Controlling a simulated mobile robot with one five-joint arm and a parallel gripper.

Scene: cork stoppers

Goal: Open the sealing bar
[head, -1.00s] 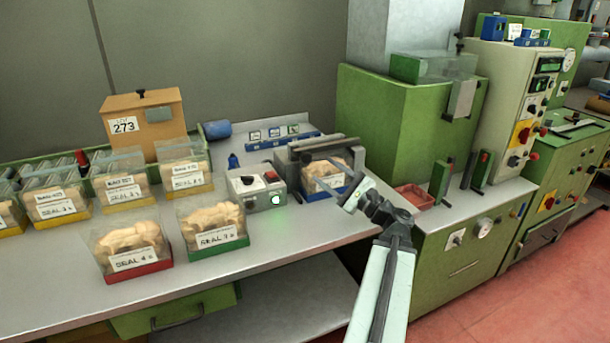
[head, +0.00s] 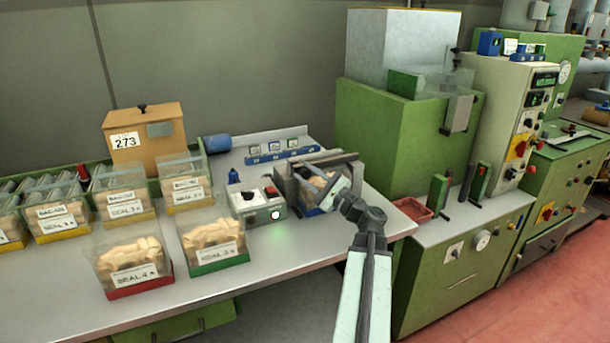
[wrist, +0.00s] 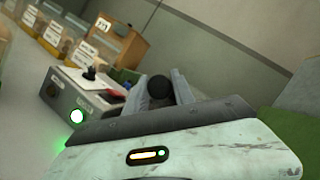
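The sealer's grey sealing bar (head: 318,161) lies low across its frame in the head view, above a clear corks bag in a blue tray (head: 312,211). The control box (head: 254,203) left of it shows a lit green lamp. My gripper (head: 334,190) is at the sealer's right front, covering part of the bag. In the wrist view my gripper's two fingers (wrist: 161,92) stand apart, with a round black knob (wrist: 159,86) showing between them. I cannot tell whether they touch it. The bar's near end is partly hidden by my gripper.
Bagged corks in a red tray (head: 140,292) and a green tray (head: 220,265) stand left on the bench. A wooden box (head: 145,140) marked 273 is behind. A green machine (head: 400,135) and red bin (head: 412,209) stand right. The front bench top is clear.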

